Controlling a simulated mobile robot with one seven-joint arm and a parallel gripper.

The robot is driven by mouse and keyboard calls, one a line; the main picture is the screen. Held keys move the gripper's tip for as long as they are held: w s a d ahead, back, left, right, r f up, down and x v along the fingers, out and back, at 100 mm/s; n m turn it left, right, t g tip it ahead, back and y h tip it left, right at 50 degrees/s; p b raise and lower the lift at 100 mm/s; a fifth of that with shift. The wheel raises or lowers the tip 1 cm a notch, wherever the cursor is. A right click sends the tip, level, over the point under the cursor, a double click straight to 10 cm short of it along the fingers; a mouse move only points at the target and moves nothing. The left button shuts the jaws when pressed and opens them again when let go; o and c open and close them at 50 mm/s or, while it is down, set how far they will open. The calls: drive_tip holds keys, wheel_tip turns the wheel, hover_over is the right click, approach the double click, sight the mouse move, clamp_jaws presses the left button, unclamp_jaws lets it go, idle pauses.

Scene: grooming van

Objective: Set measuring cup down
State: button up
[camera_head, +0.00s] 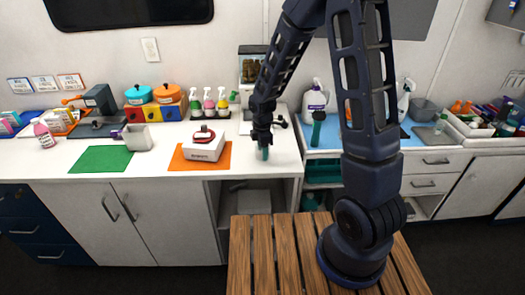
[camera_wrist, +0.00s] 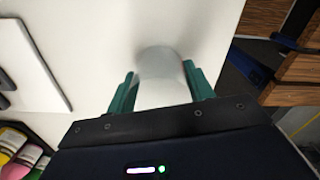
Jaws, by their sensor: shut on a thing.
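My gripper (camera_head: 264,153) is low over the white counter (camera_head: 290,160), near its front edge and right of the orange mat. In the wrist view my gripper (camera_wrist: 161,88) has its two green fingers on either side of a pale, whitish cup (camera_wrist: 162,75), which looks like the measuring cup. The fingers are shut on it. In the head view the cup is hard to make out against the white counter and behind the fingers. I cannot tell whether its base touches the counter.
A white box (camera_head: 203,147) sits on an orange mat (camera_head: 180,160) to the left. A green mat (camera_head: 100,159) and grey bin (camera_head: 137,137) are farther left. Pump bottles (camera_head: 208,104) stand behind. A slatted wooden table (camera_head: 263,255) is in front. Counter around the gripper is mostly clear.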

drive_tip(key=shift+f, duration=0.3)
drive_tip(key=o, duration=0.9)
drive_tip(key=shift+o, duration=0.2)
wheel_tip(320, 180, up, 12)
drive_tip(key=s+d+r+m+t, duration=0.1)
drive_tip(key=s+d+r+m, duration=0.2)
drive_tip(key=d+r+m, duration=0.3)
drive_tip(key=s+d+r+m+t, duration=0.1)
drive_tip(key=s+d+r+m, duration=0.25)
drive_tip(key=d+r, duration=0.4)
drive_tip(key=s+d+r+m+t, duration=0.2)
drive_tip(key=s+d+r+m, duration=0.3)
drive_tip(key=s+d+m, duration=0.5)
drive_tip(key=shift+s+d+m+t, duration=0.25)
drive_tip(key=shift+s+m+t, duration=0.05)
drive_tip(key=shift+s+m, duration=0.5)
